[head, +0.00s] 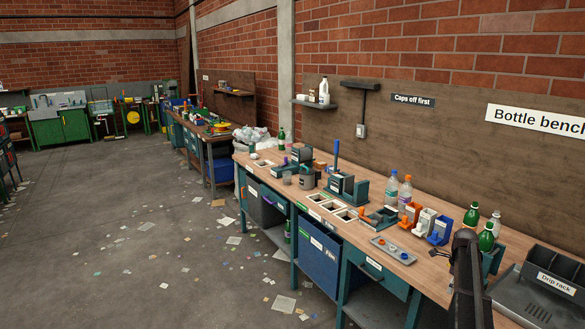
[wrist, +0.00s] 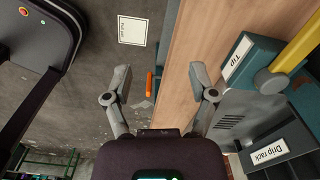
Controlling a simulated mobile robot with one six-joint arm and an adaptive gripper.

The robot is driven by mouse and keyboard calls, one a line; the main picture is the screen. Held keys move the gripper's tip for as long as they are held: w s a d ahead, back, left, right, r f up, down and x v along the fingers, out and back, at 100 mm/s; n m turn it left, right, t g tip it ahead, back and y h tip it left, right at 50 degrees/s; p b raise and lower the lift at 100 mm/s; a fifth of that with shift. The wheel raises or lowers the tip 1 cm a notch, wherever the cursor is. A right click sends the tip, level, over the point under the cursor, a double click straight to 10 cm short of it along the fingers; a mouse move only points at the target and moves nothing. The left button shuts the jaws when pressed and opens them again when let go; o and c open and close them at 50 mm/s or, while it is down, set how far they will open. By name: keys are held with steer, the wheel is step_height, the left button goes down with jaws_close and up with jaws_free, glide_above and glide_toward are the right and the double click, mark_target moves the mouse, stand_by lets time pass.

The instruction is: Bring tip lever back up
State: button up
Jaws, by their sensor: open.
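In the wrist view a yellow tip lever (wrist: 298,52) runs from a grey round pivot (wrist: 268,82) on a teal box labelled TIP (wrist: 247,52) out past the right edge. Its far end is cut off, so I cannot tell how far up or down it stands. My gripper (wrist: 160,80) is open and empty. It is to the left of the lever and clear of it, with the bench edge behind its fingers. In the head view my dark arm covers part of the bench at the lower right, and the lever cannot be made out there.
A dark drip rack (head: 555,284) is at the bench's right end, beside the TIP box. Green bottles (head: 487,236) stand behind my arm. A grey tray of caps (head: 393,250) lies further left. A small orange bar (wrist: 149,84) shows between my fingers.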

steer(key=s+a+n, duration=0.4)
steer(key=a+n, duration=0.3)
steer(key=a, duration=0.5)
steer(key=s+a+n, duration=0.4)
steer(key=a+n, duration=0.2)
steer(key=a, duration=0.7)
steer(key=s+a+n, duration=1.3)
steer(key=a+n, duration=0.1)
steer(key=a, duration=0.3)
steer(key=shift+s+a, duration=0.15)
steer(key=shift+s, duration=0.05)
